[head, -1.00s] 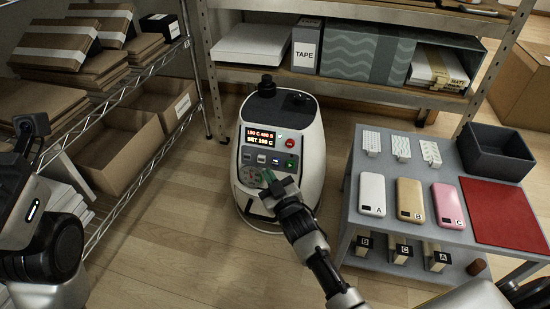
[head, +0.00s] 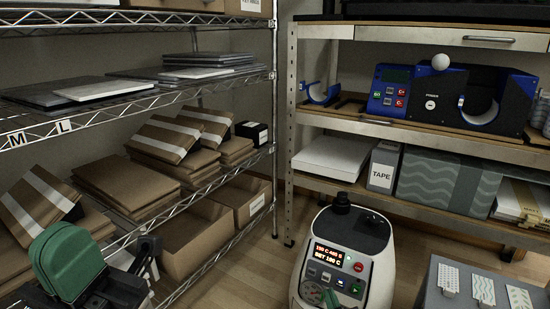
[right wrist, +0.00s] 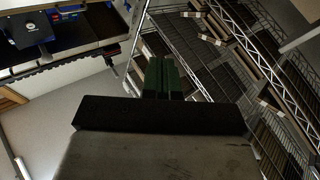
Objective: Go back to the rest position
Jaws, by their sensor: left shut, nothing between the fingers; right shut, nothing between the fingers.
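My left gripper (head: 66,255) stands at the lower left of the head view with its green fingers upward, shut and empty. Dark parts of my arm are beside and under it. Only a small green tip of my right gripper (head: 328,298) shows at the bottom edge, in front of the press panel. In the right wrist view the right gripper (right wrist: 162,76) has its green pads together, with nothing between them. The white press (head: 378,276) with its lit display stands on the floor at bottom centre.
A wire rack (head: 185,98) with cardboard boxes is close on the left. The bench shelves (head: 440,134) at the right hold a blue and black machine (head: 395,92) and a TAPE box (head: 384,167). A grey table (head: 433,295) shows at bottom right.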

